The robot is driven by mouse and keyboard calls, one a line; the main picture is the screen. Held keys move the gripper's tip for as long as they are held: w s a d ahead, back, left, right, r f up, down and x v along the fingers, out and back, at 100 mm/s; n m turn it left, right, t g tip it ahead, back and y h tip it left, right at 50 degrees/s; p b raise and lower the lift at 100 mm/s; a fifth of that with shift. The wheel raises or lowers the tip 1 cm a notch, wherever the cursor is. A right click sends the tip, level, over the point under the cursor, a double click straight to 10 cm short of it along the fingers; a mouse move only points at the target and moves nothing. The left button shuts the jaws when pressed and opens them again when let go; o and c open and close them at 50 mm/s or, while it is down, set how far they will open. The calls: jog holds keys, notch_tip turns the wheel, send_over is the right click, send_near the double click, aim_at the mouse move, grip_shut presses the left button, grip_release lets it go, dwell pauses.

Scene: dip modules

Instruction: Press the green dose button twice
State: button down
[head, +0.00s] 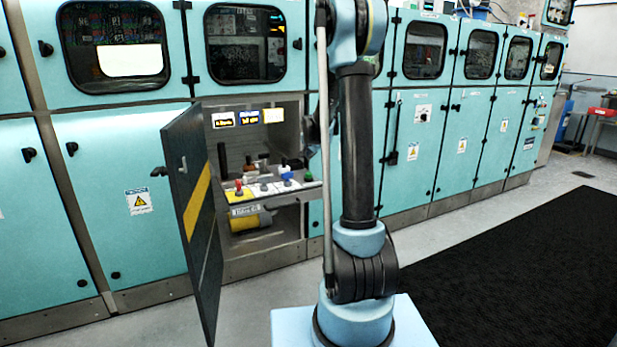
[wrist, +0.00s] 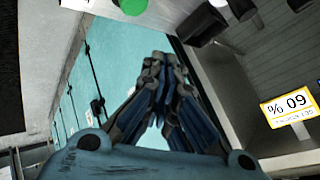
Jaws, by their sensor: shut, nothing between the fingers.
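The green dose button (head: 308,177) sits at the right end of a control shelf inside an open cabinet bay in the head view. A round green cap, which looks like the same button, shows at the top edge of the wrist view (wrist: 133,6), partly cut off. My gripper (wrist: 160,62) is shut with its fingertips together and nothing between them. In the wrist view the green cap lies beyond the fingertips, up and slightly left, with a visible gap. In the head view my arm hides most of the gripper.
A red button on a yellow base (head: 238,188) and a blue knob (head: 286,177) share the shelf. The dark cabinet door (head: 190,210) stands open at left.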

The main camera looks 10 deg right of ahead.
aim_at(311, 173)
dwell(0.4)
notch_tip(311, 173, up, 4)
jog(key=shift+f, duration=0.15)
jog(key=shift+f, duration=0.1)
dwell(0.3)
jog(key=shift+f, duration=4.35)
jog(key=shift+f, duration=0.1)
jog(key=shift+f, duration=0.2)
